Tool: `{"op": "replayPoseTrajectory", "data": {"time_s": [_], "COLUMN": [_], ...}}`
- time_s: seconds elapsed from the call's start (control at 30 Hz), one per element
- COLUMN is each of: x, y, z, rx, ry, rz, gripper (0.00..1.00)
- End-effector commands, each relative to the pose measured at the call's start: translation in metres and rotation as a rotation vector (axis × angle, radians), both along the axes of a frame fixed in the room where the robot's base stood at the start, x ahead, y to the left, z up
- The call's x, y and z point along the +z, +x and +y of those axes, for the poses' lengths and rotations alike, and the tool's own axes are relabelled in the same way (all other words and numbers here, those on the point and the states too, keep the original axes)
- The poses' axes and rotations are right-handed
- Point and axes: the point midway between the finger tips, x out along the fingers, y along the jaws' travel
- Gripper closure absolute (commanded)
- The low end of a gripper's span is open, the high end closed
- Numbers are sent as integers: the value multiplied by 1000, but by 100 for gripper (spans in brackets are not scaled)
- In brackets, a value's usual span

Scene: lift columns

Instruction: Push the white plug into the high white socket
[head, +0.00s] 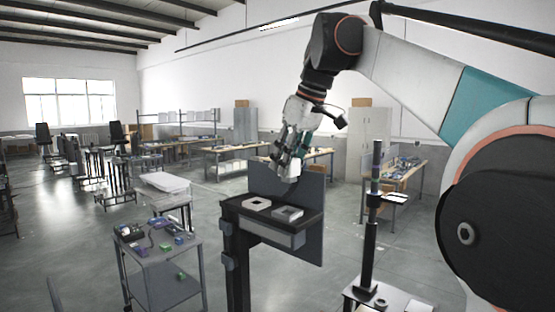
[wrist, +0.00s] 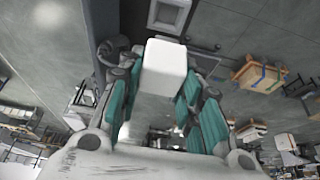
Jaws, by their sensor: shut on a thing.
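My gripper (head: 291,155) is shut on the white plug (head: 291,173) and holds it in the air above a dark raised stand. In the wrist view the plug (wrist: 165,68) is a plain white block between the teal fingers. Two square white sockets sit side by side on the stand's top, a left one (head: 256,199) and a right one (head: 287,207). The plug is above them and apart from both. One socket frame (wrist: 151,14) shows at the top of the wrist view, partly cut off. I cannot tell which socket is the high one.
A dark upright panel (head: 314,205) stands behind the sockets. A grey cart (head: 158,270) with small coloured parts is at the left. A black column (head: 370,240) stands at the right. Workbenches are farther back, and open floor lies between.

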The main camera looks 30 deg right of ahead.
Motion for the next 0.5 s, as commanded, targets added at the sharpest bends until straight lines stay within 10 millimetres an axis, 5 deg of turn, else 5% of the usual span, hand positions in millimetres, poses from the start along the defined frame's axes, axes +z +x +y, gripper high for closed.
{"op": "replayPoseTrajectory", "data": {"time_s": [0.5], "x": [-15], "y": [0], "z": [0], "rx": [0], "ry": [0], "rz": [0], "gripper": [88]}}
